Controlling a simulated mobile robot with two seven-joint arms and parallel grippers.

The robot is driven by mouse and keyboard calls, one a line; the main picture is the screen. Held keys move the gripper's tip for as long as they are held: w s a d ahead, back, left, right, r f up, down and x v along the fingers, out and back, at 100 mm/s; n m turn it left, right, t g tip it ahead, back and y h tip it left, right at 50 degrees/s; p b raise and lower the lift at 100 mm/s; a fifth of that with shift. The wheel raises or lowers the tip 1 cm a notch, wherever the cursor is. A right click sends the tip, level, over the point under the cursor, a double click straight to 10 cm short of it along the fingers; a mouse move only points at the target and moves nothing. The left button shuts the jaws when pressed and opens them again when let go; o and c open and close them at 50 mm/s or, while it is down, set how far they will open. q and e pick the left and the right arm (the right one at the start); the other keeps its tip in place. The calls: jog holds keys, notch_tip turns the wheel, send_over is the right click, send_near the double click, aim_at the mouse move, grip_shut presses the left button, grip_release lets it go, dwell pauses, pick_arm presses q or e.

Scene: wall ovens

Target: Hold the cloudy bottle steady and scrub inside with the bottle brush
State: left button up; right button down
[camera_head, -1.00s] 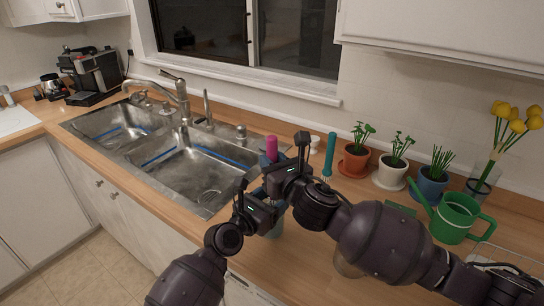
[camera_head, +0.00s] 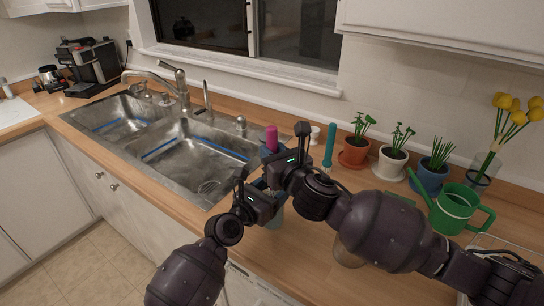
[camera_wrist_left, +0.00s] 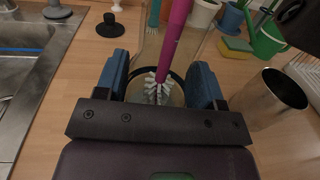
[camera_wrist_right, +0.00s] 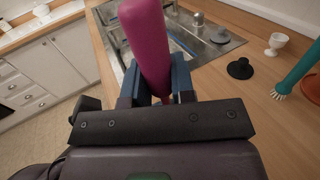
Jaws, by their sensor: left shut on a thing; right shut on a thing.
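My left gripper (camera_head: 264,190) is shut on the clear, cloudy bottle (camera_head: 275,217) above the wooden counter. In the left wrist view the bottle (camera_wrist_left: 180,55) is between the blue fingers (camera_wrist_left: 165,90). My right gripper (camera_head: 270,158) is just above the left one, shut on the magenta handle of the bottle brush (camera_head: 271,136). The handle (camera_wrist_right: 148,45) rises between the right fingers (camera_wrist_right: 158,88). In the left wrist view the white bristles (camera_wrist_left: 157,90) are inside the bottle. The grippers hide much of the bottle and brush in the head view.
A double sink (camera_head: 180,150) is left. A teal brush (camera_head: 329,148) stands behind the arms. Potted plants (camera_head: 392,160), a green watering can (camera_head: 455,208) and a metal cup (camera_wrist_left: 268,100) are right. A black stopper (camera_wrist_right: 240,68) and egg cup (camera_wrist_right: 277,43) are on the counter.

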aim_at(274, 141)
jog(key=shift+r, duration=1.75)
jog(key=shift+f, duration=2.75)
jog(key=shift+r, duration=0.1)
jog(key=shift+r, duration=2.7)
jog(key=shift+r, duration=0.1)
jog(key=shift+r, duration=6.05)
